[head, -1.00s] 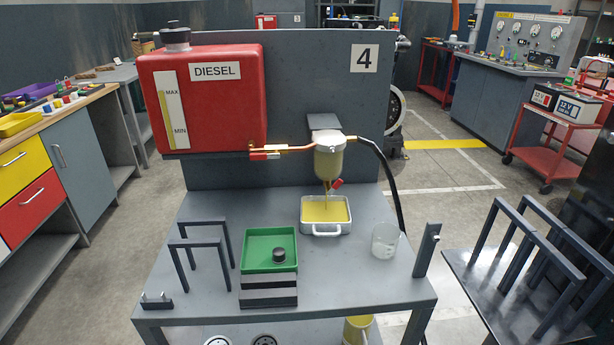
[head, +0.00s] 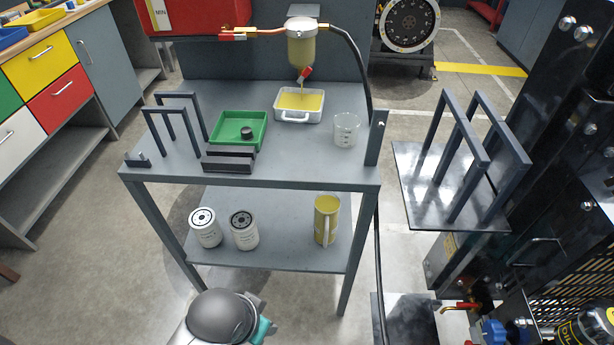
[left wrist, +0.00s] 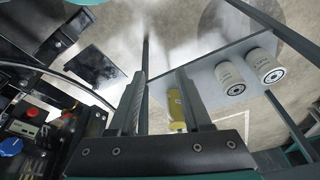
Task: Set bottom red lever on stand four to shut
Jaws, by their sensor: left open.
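The bottom red lever (head: 305,74) is on the drain under the yellowish filter bowl (head: 302,48) of the grey stand (head: 265,185). It sits slanted, and a thin yellow stream falls below it into the white tray (head: 296,118). Another red lever (head: 232,36) is on the copper pipe at the tank outlet. My left gripper (left wrist: 162,85) is open and empty in the left wrist view, pointing toward the stand's lower shelf, away from the lever. Its fingers do not show in the head view. My right gripper is in neither view.
A green tray (head: 252,143), dark frames and a clear beaker (head: 346,130) stand on the top. White filters (head: 205,228) and a yellow jug (head: 326,220) are on the lower shelf. A black frame stand (head: 455,190) is at right. A black hose hangs right of the bowl.

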